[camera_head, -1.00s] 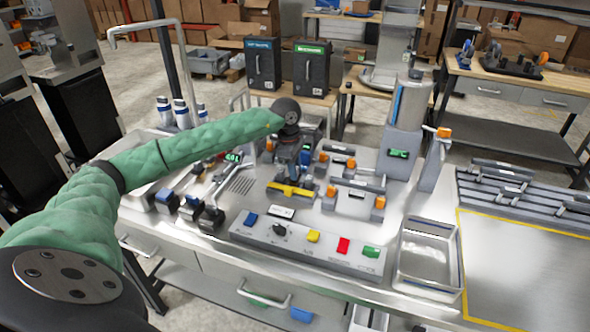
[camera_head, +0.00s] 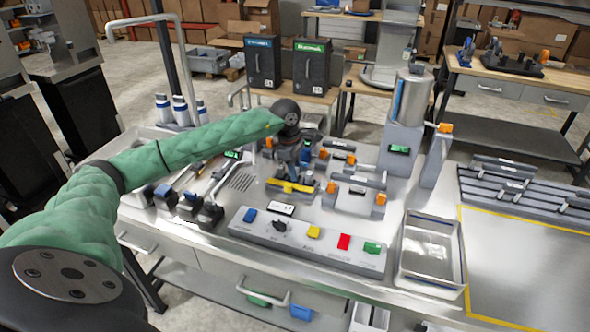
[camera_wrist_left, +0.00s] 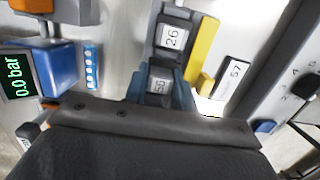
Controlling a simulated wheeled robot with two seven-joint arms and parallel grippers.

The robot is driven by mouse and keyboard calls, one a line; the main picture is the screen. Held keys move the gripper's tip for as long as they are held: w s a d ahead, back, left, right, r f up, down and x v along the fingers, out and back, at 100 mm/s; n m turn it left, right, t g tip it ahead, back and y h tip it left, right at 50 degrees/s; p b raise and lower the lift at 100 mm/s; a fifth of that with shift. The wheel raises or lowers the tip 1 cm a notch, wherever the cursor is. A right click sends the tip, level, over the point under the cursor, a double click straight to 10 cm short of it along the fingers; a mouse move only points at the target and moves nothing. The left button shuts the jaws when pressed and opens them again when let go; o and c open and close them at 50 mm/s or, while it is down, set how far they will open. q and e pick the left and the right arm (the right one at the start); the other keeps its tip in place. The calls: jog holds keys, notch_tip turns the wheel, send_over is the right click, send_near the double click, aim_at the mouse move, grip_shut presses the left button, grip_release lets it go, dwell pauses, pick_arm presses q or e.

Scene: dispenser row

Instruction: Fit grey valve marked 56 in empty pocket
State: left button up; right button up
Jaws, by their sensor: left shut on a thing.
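My left gripper (camera_head: 297,162) is over the middle of the bench, at a low grey fixture with a yellow bar (camera_head: 293,186) along its front. In the left wrist view a grey valve marked 56 (camera_wrist_left: 158,86) is between the blue-grey fingers, and the gripper is shut on it. A second grey block marked 26 (camera_wrist_left: 173,38) is just beyond it in line, beside the yellow bar (camera_wrist_left: 203,52). The valve's underside and the pocket beneath are hidden, so I cannot tell whether it is seated. My right gripper is not in view.
A button panel (camera_head: 303,252) runs along the front. Orange-tipped grey brackets (camera_head: 354,197) and a steel tray (camera_head: 429,252) are to the right. A plate marked 57 (camera_wrist_left: 235,72) and a 0.0 bar display (camera_wrist_left: 17,75) flank the fixture. Free bench (camera_head: 520,265) lies far right.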

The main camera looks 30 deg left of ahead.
pick_arm(q)
jog(key=shift+f, duration=0.2)
jog(key=o, duration=0.8)
jog(key=shift+o, duration=1.3)
jog(key=shift+w+a+r+b, duration=0.15)
jog(key=shift+r+b, duration=0.25)
jog(key=shift+r, duration=0.1)
jog(key=r, duration=0.1)
jog(key=r+b, duration=0.1)
jog(key=r, duration=0.3)
jog(key=shift+s+a+r+b, duration=0.15)
jog(key=shift+s+a+b, duration=0.1)
jog(key=shift+a+b, duration=0.15)
jog(key=shift+r, duration=0.75)
